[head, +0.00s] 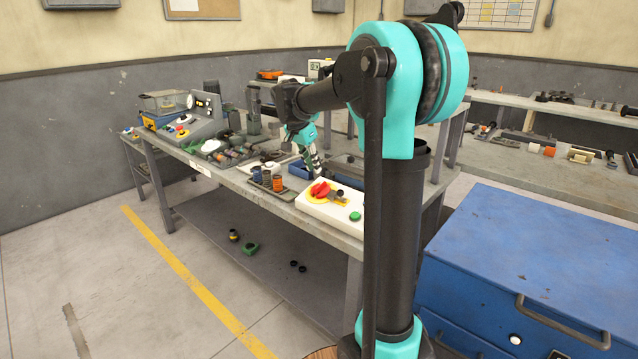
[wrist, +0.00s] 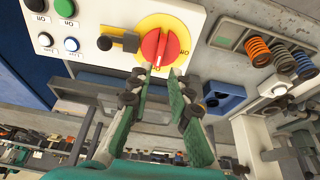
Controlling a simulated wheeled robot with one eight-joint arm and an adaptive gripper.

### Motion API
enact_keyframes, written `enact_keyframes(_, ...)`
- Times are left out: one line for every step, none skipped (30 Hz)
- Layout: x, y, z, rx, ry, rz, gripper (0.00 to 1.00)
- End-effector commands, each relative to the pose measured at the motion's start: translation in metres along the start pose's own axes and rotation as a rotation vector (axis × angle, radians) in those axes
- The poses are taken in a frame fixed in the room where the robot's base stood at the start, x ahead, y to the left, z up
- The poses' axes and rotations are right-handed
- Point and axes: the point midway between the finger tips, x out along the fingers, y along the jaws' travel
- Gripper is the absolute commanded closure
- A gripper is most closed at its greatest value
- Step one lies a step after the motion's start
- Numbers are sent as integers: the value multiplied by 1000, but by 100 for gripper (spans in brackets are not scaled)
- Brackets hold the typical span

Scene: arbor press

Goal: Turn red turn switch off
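The red turn switch (wrist: 160,47) sits on a round yellow plate (wrist: 185,25) on a white control panel (wrist: 90,13) in the wrist view. Its raised red grip stands close to upright in the picture, leaning slightly. In the head view the red switch (head: 320,189) is on the white box (head: 340,215) at the table's front corner. My gripper (wrist: 163,76) is open, its two green and black fingers apart, with the tips at the lower end of the red grip. Whether they touch it cannot be told. In the head view my gripper (head: 314,172) is just above and behind the switch.
Springs (wrist: 260,52) lie in a tray at right. A blue holder (wrist: 222,97) is near the right finger. Bottles and small parts crowd the workbench (head: 230,178).

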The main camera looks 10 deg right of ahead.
Motion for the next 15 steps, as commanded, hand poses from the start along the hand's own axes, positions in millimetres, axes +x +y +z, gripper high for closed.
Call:
enact_keyframes(11, 0, 0, 2, 0, 0, 81)
enact_keyframes(17, 0, 0, 2, 0, 0, 81)
enact_keyframes(25, 0, -1, 3, 0, 0, 81)
enact_keyframes(31, 0, -1, 3, 0, 0, 81)
enact_keyframes(36, 0, -1, 2, 0, 0, 81)
enact_keyframes(44, 0, 0, 1, 0, 0, 81)
enact_keyframes(49, 0, 0, 1, 0, 0, 81)
enact_keyframes(53, 0, 0, 1, 0, 0, 81)
enact_keyframes(59, 0, 0, 1, 0, 0, 81)
enact_keyframes(63, 0, 0, 1, 0, -1, 81)
enact_keyframes(67, 0, 0, 2, 0, 0, 81)
enact_keyframes(71, 0, 0, 2, 0, 0, 81)
enact_keyframes(74, 0, 0, 2, 0, 0, 81)
enact_keyframes(76, 0, 0, 2, 0, 0, 81)
enact_keyframes(78, 0, 0, 1, -1, 0, 81)
